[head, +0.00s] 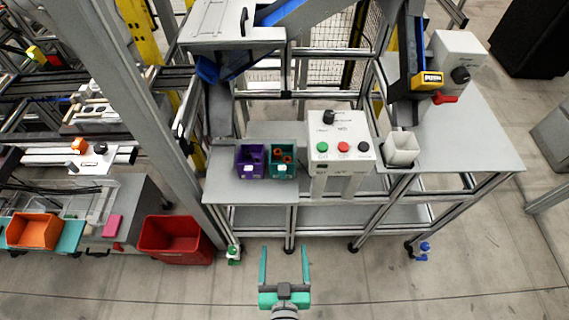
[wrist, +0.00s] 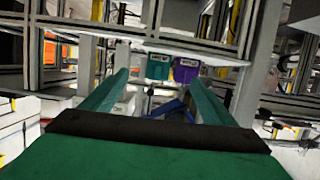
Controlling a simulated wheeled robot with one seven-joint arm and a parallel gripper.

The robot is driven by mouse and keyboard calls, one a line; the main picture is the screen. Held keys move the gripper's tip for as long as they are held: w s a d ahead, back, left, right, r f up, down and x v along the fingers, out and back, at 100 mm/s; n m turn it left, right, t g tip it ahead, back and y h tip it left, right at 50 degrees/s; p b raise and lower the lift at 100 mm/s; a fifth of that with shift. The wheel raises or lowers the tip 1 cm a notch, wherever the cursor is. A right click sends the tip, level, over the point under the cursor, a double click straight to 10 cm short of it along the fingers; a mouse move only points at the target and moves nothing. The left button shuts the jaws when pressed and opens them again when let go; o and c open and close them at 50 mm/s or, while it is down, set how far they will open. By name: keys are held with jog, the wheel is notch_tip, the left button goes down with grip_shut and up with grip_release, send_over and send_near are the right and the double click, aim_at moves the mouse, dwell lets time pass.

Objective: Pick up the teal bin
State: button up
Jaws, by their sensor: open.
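The teal bin (head: 282,172) stands on the grey table, touching or very close to the purple bin (head: 250,171) on its left. It holds some small orange-brown parts. In the wrist view the teal bin (wrist: 159,67) shows between my fingers, with the purple bin (wrist: 187,70) beside it; the view looks upside down. My gripper (head: 284,262) is open and empty. It is in front of the table's near edge, well short of the bin, with its fingers pointing toward the table.
A control box (head: 341,143) with green, red and black buttons stands just right of the teal bin. A white container (head: 401,148) is further right. A grey table (head: 228,190) holds the bins. A red crate (head: 176,239) sits low at left.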

send_near(283, 176)
jog(key=s+f, duration=0.4)
jog(key=shift+g, duration=0.5)
jog(key=w, duration=0.3)
jog(key=w+r, duration=0.1)
jog(key=w, duration=0.3)
jog(key=w+r, duration=0.1)
jog(key=w, duration=0.3)
jog(key=x, duration=0.5)
jog(key=shift+x, duration=2.7)
jog(key=shift+a+r, duration=0.15)
jog(key=shift+r, duration=0.1)
jog(key=c, duration=0.9)
